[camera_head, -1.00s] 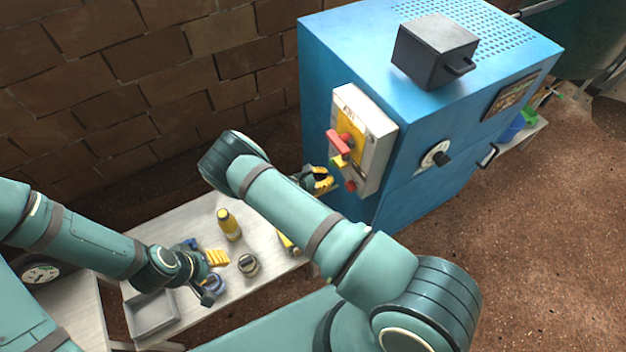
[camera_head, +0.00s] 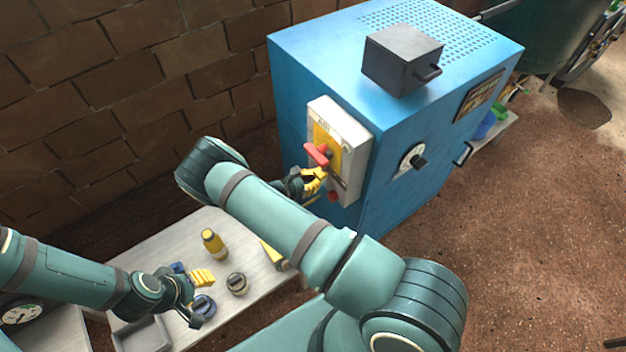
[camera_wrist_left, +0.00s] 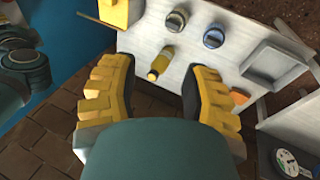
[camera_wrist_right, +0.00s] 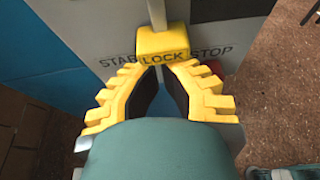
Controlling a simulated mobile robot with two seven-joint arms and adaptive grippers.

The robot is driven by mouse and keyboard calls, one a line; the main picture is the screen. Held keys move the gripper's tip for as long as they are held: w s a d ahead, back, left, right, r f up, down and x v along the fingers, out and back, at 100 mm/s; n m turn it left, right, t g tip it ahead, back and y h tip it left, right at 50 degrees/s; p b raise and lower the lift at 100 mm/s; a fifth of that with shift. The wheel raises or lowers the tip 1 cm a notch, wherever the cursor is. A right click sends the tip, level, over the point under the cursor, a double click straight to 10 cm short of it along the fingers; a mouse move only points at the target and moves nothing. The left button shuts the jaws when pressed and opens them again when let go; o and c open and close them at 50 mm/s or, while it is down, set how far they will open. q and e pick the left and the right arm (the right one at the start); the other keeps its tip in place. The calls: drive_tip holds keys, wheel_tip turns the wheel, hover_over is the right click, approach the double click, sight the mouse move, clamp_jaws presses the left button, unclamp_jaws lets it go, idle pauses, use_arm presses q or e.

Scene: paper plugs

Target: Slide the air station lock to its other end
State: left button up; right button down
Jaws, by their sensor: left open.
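The yellow lock block (camera_wrist_right: 163,42), lettered LOCK, sits on a pale vertical bar on the grey panel in the right wrist view, between the words START, partly covered, and STOP. My right gripper (camera_wrist_right: 167,68) is at its lower edge, fingers drawn close together. I cannot tell whether the tips grip it or only touch it. In the head view this gripper (camera_head: 313,182) is beside the white air station panel (camera_head: 357,150), below the red handle (camera_head: 316,155), and hides the lock. My left gripper (camera_wrist_left: 163,68) is open and empty above the low table.
The panel is on a blue cabinet (camera_head: 300,75) with a black box (camera_head: 400,60) on top. The low table (camera_head: 180,240) holds a yellow bottle (camera_head: 214,242), a dark jar (camera_head: 237,284), a blue jar (camera_head: 204,305) and a grey tray (camera_head: 143,335).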

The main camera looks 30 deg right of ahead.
wheel_tip(320, 180, up, 3)
drive_tip(key=shift+f+p, duration=0.2)
drive_tip(key=shift+p, duration=0.3)
wheel_tip(320, 180, down, 5)
drive_tip(key=b, duration=0.4)
drive_tip(key=v, duration=1)
drive_tip(key=shift+r, duration=0.3)
